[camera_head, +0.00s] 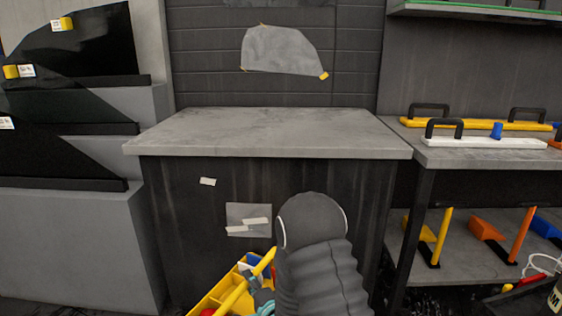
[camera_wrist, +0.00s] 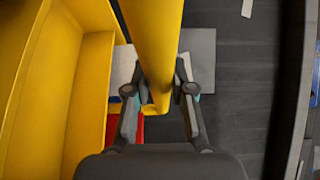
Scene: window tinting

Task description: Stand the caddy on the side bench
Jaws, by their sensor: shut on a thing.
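The yellow caddy (camera_head: 212,297) is low in front of the middle bench, below its top, partly cut off by the picture's bottom edge. Its yellow bar handle (camera_wrist: 153,35) runs between my gripper's fingers in the wrist view. My gripper (camera_wrist: 158,92) is shut on that handle; in the head view my arm hides most of it. The caddy's yellow trays (camera_wrist: 70,85) fill the left of the wrist view, with something red beside them. A bench with a bare grey top (camera_head: 270,130) stands straight ahead.
A right-hand bench (camera_head: 480,155) carries long yellow and white tools with black handles (camera_head: 485,142); scrapers lie on its lower shelf (camera_head: 470,255). Grey steps with black sheets (camera_head: 75,110) stand at left. A grey film piece (camera_head: 283,52) hangs on the back wall.

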